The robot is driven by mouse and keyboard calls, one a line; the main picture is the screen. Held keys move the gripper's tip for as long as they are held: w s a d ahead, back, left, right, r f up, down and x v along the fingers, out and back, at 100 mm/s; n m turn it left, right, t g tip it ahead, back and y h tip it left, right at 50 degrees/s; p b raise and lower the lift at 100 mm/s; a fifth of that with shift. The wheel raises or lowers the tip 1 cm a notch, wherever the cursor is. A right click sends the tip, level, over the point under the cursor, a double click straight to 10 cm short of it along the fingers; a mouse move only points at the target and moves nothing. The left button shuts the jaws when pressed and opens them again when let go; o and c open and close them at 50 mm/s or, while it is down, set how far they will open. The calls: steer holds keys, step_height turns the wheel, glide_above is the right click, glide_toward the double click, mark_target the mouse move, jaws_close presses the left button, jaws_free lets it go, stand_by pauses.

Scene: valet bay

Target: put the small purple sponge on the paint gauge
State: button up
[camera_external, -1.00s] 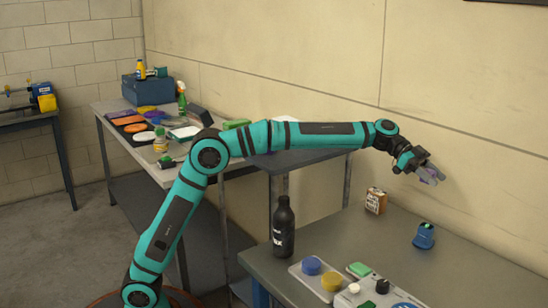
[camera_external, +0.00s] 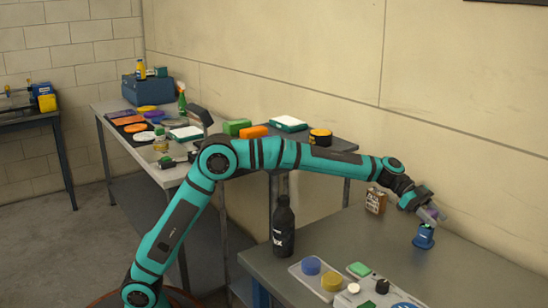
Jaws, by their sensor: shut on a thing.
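My gripper (camera_external: 431,209) is at the right, over the front table, shut on the small purple sponge (camera_external: 432,214). The jaws cover much of the sponge. A small blue device, which looks like the paint gauge (camera_external: 423,239), stands on the table directly below my gripper. The sponge is just above its top; I cannot tell whether they touch.
A black bottle (camera_external: 284,228) stands at the table's left edge. A tray (camera_external: 303,274) holds blue and yellow round pads. The table right of the gauge is clear.

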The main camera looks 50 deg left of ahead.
steer(key=shift+f, duration=0.8)
steer(key=shift+f, duration=0.15)
steer(key=o, duration=1)
steer(key=shift+a+r, duration=0.1)
steer(key=shift+r, duration=0.15)
steer(key=v, duration=1.1)
steer(key=shift+a, duration=0.4)
